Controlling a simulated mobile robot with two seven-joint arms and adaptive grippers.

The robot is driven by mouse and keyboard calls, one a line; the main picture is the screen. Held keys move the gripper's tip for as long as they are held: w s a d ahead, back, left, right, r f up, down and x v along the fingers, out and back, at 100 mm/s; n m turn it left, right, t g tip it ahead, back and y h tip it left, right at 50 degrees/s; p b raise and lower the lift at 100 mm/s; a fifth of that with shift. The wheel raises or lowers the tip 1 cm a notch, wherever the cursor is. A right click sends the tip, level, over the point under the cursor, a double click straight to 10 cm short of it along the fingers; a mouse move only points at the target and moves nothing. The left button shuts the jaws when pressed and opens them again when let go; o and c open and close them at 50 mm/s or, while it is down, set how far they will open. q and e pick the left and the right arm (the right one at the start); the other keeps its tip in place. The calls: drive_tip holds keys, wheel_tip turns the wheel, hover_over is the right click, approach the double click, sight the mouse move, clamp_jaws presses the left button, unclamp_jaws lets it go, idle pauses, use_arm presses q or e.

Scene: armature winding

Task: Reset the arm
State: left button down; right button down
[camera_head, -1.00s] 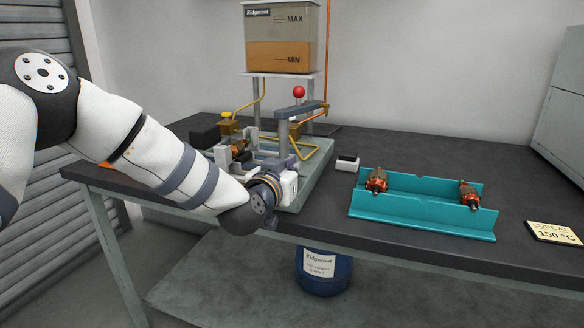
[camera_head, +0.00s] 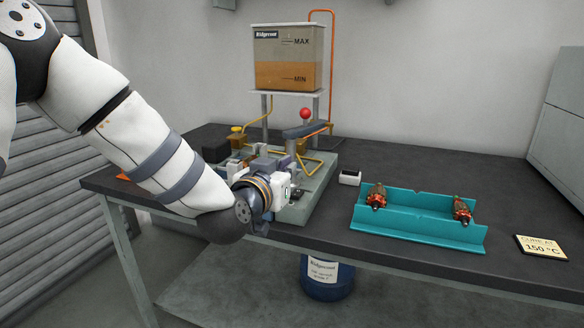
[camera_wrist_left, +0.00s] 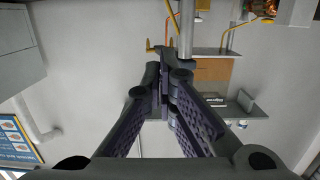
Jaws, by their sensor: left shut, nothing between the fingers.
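My left arm comes in from the left in the head view, its wrist low over the front of the grey fixture (camera_head: 318,190). My left gripper (camera_head: 268,162) is partly hidden behind the wrist. In the left wrist view the two dark fingers of the left gripper (camera_wrist_left: 163,78) meet at the tips, with nothing between them. A grey post (camera_wrist_left: 186,35) stands just beyond the tips in that view; I cannot tell whether they touch. A copper armature (camera_wrist_left: 264,8) shows at its top edge. My right gripper is not in view.
A teal tray (camera_head: 415,233) holds two copper armatures, left (camera_head: 376,196) and right (camera_head: 462,210). The fluid tank (camera_head: 288,58) stands behind the fixture, with a red-knobbed lever (camera_head: 306,114) before it. A blue drum (camera_head: 327,278) sits below. The table's right side is mostly clear.

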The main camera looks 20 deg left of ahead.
use_arm(q)
drive_tip(key=shift+s, duration=0.3)
